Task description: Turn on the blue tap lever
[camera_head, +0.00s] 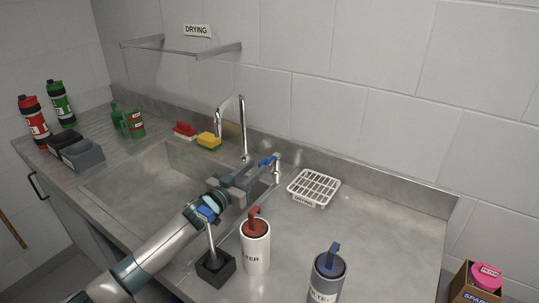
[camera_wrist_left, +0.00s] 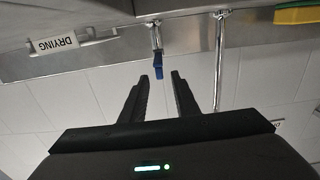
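The blue tap lever (camera_head: 268,161) sits at the top of a short chrome post (camera_head: 277,175) beside the sink, right of the tall chrome faucet (camera_head: 243,130). My left gripper (camera_head: 254,173) reaches in over the sink edge and is close to the lever. In the left wrist view the picture is upside down; the left gripper's two fingers (camera_wrist_left: 159,78) are apart, with nothing between them. The blue lever (camera_wrist_left: 158,62) shows just beyond the fingertips, roughly in line with the gap. I cannot tell whether a finger touches it. My right gripper is not in view.
A white drying rack (camera_head: 314,187) stands right of the post. Near my arm are a black holder (camera_head: 215,268) with a blue-topped handle, a white filter canister (camera_head: 255,248) and a grey one (camera_head: 325,280). A yellow sponge (camera_head: 208,140) lies behind the sink basin (camera_head: 150,185).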

